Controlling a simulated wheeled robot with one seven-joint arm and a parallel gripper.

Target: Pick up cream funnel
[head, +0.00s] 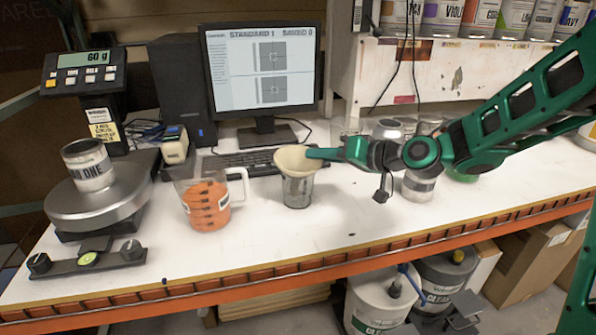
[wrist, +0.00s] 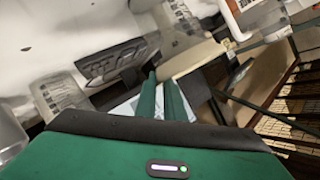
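The cream funnel (head: 297,160) sits mouth up, its lower part in or over a clear cup (head: 297,192) on the bench, right of the orange jug. My gripper (head: 325,154) comes in from the right and its fingertips meet the right side of the funnel's rim. In the wrist view my gripper's two green fingers (wrist: 160,76) are close together, with a tan shape just past their tips that looks like the funnel (wrist: 191,58). The fingers appear shut on the rim; the wall between them is not clear. I cannot tell whether the funnel is lifted.
A jug with orange contents (head: 206,203) stands left of the funnel. A scale (head: 95,205) bearing a can (head: 88,167) is further left. A monitor (head: 262,75) and keyboard (head: 240,162) are behind. Several containers stand at right under my arm. The bench front (head: 300,235) is clear.

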